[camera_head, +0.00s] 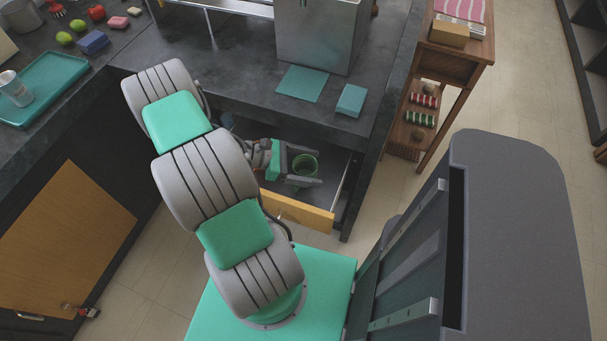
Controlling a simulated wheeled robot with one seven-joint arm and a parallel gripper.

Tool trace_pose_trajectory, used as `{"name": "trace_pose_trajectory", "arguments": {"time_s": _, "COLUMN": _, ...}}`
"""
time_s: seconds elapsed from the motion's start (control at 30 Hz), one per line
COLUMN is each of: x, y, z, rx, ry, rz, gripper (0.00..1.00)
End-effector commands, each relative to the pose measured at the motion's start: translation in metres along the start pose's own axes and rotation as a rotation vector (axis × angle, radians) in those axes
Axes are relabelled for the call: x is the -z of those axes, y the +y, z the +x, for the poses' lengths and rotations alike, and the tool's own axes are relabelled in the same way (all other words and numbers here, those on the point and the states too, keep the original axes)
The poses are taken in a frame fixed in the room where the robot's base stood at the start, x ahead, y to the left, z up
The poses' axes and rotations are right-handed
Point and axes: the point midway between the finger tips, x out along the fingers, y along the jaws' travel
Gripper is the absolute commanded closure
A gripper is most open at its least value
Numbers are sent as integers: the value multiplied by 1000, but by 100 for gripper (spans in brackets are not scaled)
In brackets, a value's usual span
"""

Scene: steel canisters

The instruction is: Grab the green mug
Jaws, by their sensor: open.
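The green mug (306,165) sits inside an open drawer (296,211) under the dark counter. It looks upright, with its round opening facing up. My gripper (305,168) is in the drawer too, reaching in from the left. Its jaws are open, with one finger on the far side of the mug and one on the near side, so the mug appears between them. Whether the fingers touch the mug cannot be told. Part of the mug is hidden by the fingers.
The dark counter (235,70) overhangs the back of the drawer. On it stand a large steel box (318,35), a teal cloth (302,84) and a teal block (351,100). A wooden shelf unit (453,55) stands at right. Light tiled floor (375,198) is free beside the drawer.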

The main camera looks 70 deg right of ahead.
Motion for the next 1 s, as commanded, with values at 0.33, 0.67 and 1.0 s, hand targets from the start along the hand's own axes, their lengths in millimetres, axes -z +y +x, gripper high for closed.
{"name": "trace_pose_trajectory", "arguments": {"time_s": 0.33, "x": 0, "y": 0, "z": 16, "rx": -1, "ry": 1, "rz": 0, "gripper": 18}}
{"name": "trace_pose_trajectory", "arguments": {"time_s": 0.67, "x": 0, "y": 0, "z": 15, "rx": -1, "ry": 1, "rz": 0, "gripper": 45}}
{"name": "trace_pose_trajectory", "arguments": {"time_s": 1.0, "x": 0, "y": 0, "z": 15, "rx": -1, "ry": 1, "rz": -1, "gripper": 72}}
